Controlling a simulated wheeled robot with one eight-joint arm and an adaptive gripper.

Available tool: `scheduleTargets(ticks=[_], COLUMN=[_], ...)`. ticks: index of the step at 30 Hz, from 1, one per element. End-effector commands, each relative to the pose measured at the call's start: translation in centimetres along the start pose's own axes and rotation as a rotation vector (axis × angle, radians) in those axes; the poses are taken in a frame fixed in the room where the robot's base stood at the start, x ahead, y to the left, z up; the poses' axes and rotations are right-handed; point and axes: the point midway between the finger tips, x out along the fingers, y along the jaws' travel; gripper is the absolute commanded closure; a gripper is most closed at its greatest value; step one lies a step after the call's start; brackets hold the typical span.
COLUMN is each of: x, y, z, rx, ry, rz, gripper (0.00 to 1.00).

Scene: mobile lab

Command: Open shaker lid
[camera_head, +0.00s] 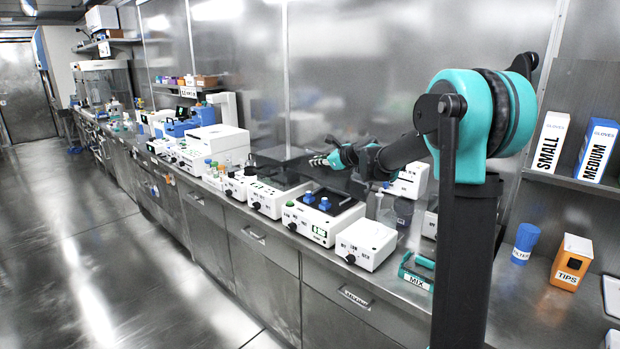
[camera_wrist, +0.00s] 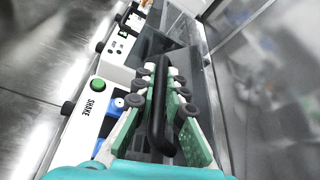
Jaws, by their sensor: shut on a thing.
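My gripper (camera_head: 318,160) is above and behind the shaker. In the wrist view its green fingers (camera_wrist: 160,85) are shut on a long black handle (camera_wrist: 158,110). A dark see-through panel (camera_head: 283,158), seemingly a lid, stands raised near the gripper; its join to the handle is unclear.
Other white devices stand to the left (camera_head: 265,197) and right (camera_head: 366,243) of the shaker. A green MIX rack (camera_head: 416,272) is further right. A steel wall stands behind the bench. The floor in front is clear.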

Motion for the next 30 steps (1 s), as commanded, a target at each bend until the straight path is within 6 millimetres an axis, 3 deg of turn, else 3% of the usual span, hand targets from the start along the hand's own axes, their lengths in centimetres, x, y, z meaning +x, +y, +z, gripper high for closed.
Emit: scheduleTargets(ticks=[8, 18, 30], x=[-0.5, -0.3, 0.3], y=[-6.5, -13.3, -17.5], z=[1.1, 0.6, -0.6], rx=[0.245, 0.515, 0.695], ry=[0.0, 0.0, 0.0], rz=[0.097, 0.21, 0.288], gripper=[1.0, 1.0, 1.0])
